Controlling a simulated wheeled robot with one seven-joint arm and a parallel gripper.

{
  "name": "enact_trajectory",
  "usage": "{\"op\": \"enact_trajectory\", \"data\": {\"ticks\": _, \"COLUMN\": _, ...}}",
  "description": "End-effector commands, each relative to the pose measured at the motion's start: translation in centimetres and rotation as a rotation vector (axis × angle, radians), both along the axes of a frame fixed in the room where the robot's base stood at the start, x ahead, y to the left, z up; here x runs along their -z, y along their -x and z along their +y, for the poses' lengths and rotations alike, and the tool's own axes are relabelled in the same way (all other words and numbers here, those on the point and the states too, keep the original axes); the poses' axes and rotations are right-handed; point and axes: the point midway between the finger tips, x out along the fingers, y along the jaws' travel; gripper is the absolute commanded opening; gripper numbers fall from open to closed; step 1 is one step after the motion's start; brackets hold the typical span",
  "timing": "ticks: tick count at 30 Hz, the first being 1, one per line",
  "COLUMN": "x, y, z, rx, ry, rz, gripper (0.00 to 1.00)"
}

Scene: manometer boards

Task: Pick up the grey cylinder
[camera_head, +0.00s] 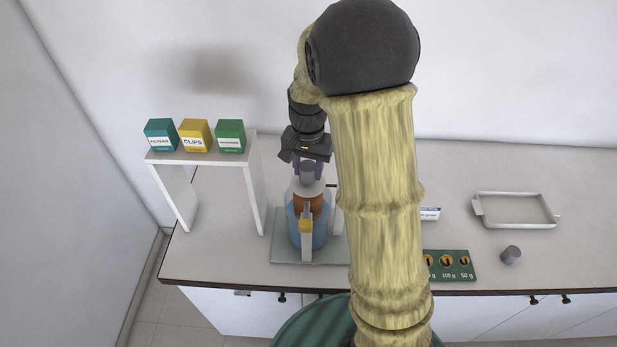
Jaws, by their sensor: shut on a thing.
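My gripper (309,170) points down left of centre, over the apparatus on the table. Its fingers are shut on a small grey cylinder (307,173), held upright. The cylinder is just above or on the pale round top (307,189) of the apparatus; I cannot tell whether they touch. The apparatus has a brown-orange part (316,204) within a blue vessel (322,233), and stands on a grey-green plate (283,253). A second grey cylinder (511,255) lies or stands on the table at the right, apart from my gripper.
A white stand (254,185) at the left carries teal (160,135), yellow (195,135) and green (230,136) boxes. An empty pale tray (515,210) is at the right. A green board (460,265) with weight labels lies at the front edge. My arm hides the table's middle.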

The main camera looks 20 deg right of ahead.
Motion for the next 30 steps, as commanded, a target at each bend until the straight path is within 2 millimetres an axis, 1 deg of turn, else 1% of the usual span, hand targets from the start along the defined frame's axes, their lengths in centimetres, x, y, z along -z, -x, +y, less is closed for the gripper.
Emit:
{"op": "enact_trajectory", "data": {"ticks": 3, "x": -2.3, "y": -0.1, "z": 0.0, "rx": 0.001, "ry": 0.000, "rz": -0.009, "gripper": 0.06}}
{"op": "enact_trajectory", "data": {"ticks": 6, "x": -4.2, "y": -0.1, "z": 0.0, "rx": 0.001, "ry": 0.001, "rz": -0.007, "gripper": 0.06}}
{"op": "enact_trajectory", "data": {"ticks": 9, "x": -5.6, "y": -0.1, "z": 0.0, "rx": 0.000, "ry": 0.000, "rz": -0.004, "gripper": 0.06}}
{"op": "enact_trajectory", "data": {"ticks": 12, "x": -6.4, "y": 0.0, "z": 0.0, "rx": 0.001, "ry": 0.000, "rz": -0.002, "gripper": 0.06}}
{"op": "enact_trajectory", "data": {"ticks": 30, "x": -6.5, "y": 0.0, "z": 0.0, "rx": 0.001, "ry": 0.001, "rz": -0.001, "gripper": 0.06}}
